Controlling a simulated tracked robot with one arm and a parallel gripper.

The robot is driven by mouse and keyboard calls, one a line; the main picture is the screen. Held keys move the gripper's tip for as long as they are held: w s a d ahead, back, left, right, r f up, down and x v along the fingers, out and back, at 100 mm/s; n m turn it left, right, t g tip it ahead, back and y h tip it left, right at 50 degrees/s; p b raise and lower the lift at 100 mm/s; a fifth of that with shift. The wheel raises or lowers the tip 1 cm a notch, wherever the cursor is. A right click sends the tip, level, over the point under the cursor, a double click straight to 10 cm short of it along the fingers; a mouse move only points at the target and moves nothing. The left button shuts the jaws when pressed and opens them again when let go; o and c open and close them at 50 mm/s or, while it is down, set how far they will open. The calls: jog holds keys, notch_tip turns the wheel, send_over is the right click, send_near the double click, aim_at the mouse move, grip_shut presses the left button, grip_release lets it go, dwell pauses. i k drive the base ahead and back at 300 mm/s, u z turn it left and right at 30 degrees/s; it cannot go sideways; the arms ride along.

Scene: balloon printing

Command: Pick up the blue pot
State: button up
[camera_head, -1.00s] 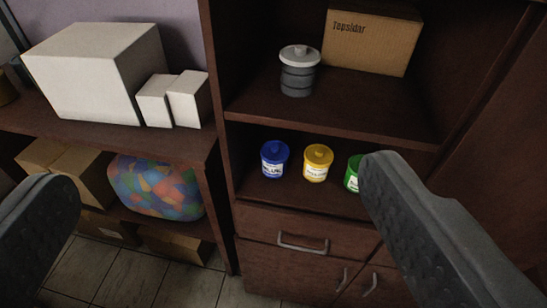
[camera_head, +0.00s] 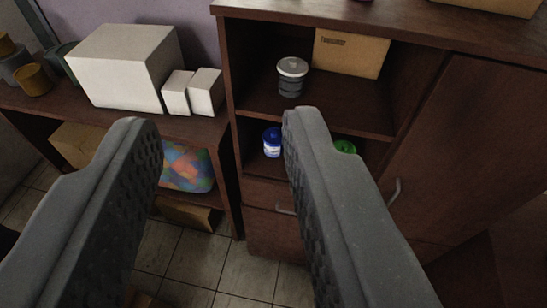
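The blue pot (camera_head: 272,142) has a blue lid and a pale label. It stands upright on the lower open shelf of the dark wooden cabinet, just left of my right finger's tip. My gripper (camera_head: 215,122) is open, with its two grey ridged fingers apart and nothing between them. The fingers are in front of the cabinet and appear large and close; the pot looks farther away. The green pot (camera_head: 345,147) shows only its top to the right of my right finger. The yellow pot is not visible; my right finger covers the space between blue and green.
A grey jar (camera_head: 291,77) and a cardboard box (camera_head: 348,53) stand on the shelf above. To the left, a lower unit holds a large white box (camera_head: 122,66), two small white boxes and a colourful bundle (camera_head: 187,167). Tiled floor (camera_head: 230,266) is open below.

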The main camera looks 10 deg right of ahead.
aim_at(272, 152)
jog(key=k, duration=0.7)
jog(key=z, duration=1.05)
jog(key=i, duration=2.05)
jog(key=u, duration=2.15)
